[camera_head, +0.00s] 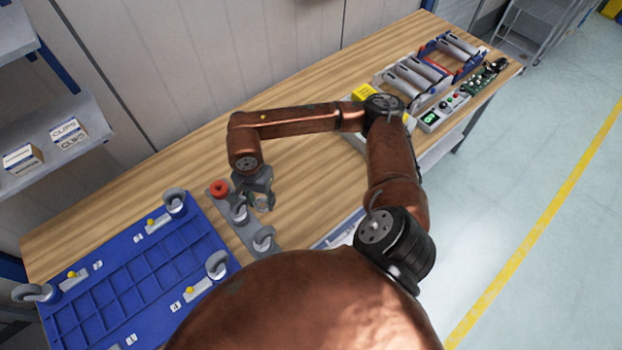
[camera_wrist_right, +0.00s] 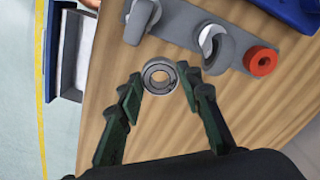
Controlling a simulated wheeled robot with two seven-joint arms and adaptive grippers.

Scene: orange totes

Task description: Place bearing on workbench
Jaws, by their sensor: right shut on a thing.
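The bearing (camera_wrist_right: 159,76) is a small grey metal ring. It sits between the fingertips of my right gripper (camera_wrist_right: 160,90), which is shut on it. In the head view the bearing (camera_head: 263,207) shows small at the tips of the right gripper (camera_head: 256,192), low over the workbench (camera_head: 310,185). The workbench is a long wooden top, and bare wood (camera_wrist_right: 108,62) lies around the bearing in the wrist view. I cannot tell whether the bearing touches the wood. My left gripper is not in view.
A grey plate (camera_head: 250,236) with a red ring (camera_head: 219,187) and curved grey holders stands just left of the gripper. A blue grid tray (camera_head: 140,262) lies further left.

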